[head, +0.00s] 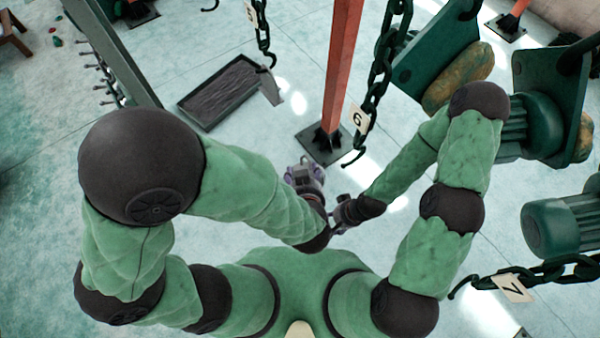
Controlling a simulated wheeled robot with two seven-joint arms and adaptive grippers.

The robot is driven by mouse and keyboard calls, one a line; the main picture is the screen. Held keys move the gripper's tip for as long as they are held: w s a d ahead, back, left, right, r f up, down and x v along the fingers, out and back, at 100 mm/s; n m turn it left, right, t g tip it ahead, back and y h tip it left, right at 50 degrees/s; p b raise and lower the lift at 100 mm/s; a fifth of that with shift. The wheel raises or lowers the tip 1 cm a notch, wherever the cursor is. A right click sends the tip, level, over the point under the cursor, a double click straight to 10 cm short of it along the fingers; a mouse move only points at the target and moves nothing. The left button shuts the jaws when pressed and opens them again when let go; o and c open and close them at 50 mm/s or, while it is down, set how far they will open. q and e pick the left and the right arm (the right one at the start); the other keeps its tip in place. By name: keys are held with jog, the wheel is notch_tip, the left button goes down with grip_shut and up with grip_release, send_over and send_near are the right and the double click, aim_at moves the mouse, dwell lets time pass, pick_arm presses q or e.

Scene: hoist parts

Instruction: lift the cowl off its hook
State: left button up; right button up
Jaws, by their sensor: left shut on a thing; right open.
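I cannot tell for certain which part is the cowl. Dark green housings hang at the right: one at the top (436,50), one with a ribbed drum (535,118), and a rounded one (562,226) lower down. The hook with tag 6 (352,157) hangs bare at the end of its chain. My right gripper (338,212) is open, just below and right of the left one. Its fingers are partly hidden.
An orange post (340,75) stands on a dark base. The hook with tag 7 (456,291) hangs at lower right. Open floor shows at left.

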aim_at(323, 182)
pick_arm(q)
jog(key=shift+s+d+f, duration=0.1)
jog(key=shift+s+d, duration=0.2)
jog(key=shift+d, duration=0.55)
jog(key=shift+s+d, duration=0.3)
jog(key=shift+d, duration=0.6)
jog(key=shift+s+d+f, duration=0.1)
jog(key=shift+s+d, duration=0.2)
jog(key=shift+d, duration=0.55)
jog(key=shift+d, duration=0.15)
jog(key=shift+w+d+r+t+h+b, duration=0.15)
jog(key=shift+d+b, duration=0.15)
jog(key=shift+d, duration=0.15)
jog(key=shift+w+d+r+t+h+b, duration=0.1)
jog(key=shift+d+r+t+h+b, duration=0.05)
jog(key=shift+d+b, duration=0.2)
jog(key=shift+s, duration=0.1)
jog(key=s+a+f+p, duration=0.1)
jog(key=s+a+f, duration=0.1)
jog(key=s+a, duration=0.4)
jog(key=shift+s+a, duration=0.4)
jog(key=shift+a, duration=0.95)
jog(key=shift+f, duration=0.1)
